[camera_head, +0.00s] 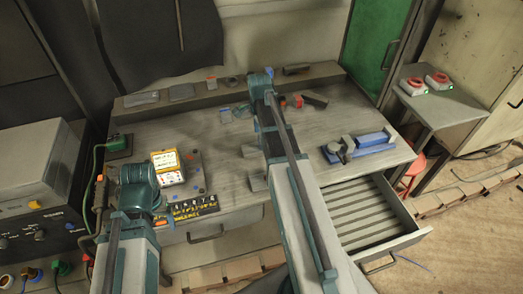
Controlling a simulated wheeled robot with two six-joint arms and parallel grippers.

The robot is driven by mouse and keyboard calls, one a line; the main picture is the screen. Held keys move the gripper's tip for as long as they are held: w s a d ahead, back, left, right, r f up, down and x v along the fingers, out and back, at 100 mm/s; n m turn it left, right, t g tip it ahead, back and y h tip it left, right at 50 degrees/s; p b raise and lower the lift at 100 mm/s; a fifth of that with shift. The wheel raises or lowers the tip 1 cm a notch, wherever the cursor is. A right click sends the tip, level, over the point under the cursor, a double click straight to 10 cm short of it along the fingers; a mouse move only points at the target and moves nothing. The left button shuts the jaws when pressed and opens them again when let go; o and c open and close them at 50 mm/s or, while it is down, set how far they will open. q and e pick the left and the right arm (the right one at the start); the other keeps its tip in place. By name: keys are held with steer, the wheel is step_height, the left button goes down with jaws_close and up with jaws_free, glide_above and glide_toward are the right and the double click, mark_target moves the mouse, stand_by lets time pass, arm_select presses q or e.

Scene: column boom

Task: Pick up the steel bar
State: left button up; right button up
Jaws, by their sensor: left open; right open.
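I cannot tell for sure which piece is the steel bar. Dull grey pieces lie along the back ledge: a flat one (142,98) at the left, another (182,91) beside it, and a dark bar-shaped one (297,69) further right. My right gripper (262,82) is at the far end of my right arm, over the back of the bench, apart from the grey pieces at the left. My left gripper (135,178) is low at the front left, beside the panel with yellow labels. Both are open; their fingers are small and partly hidden by my arms.
The workbench (222,152) has free room in its middle. A blue vise-like tool (358,145) sits at the right, above an open drawer (375,215). A labelled panel (168,168) stands at the left front. A side table (432,105) holds red buttons.

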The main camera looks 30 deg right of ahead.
steer(key=shift+d+f+b, duration=0.15)
steer(key=shift+f+b, duration=1.15)
steer(key=shift+f, duration=0.05)
steer(key=shift+d+f+b, duration=0.1)
steer(key=shift+f+b, duration=1.2)
steer(key=shift+f, duration=0.05)
steer(key=shift+r, duration=0.1)
steer(key=shift+c, duration=0.4)
jaws_close()
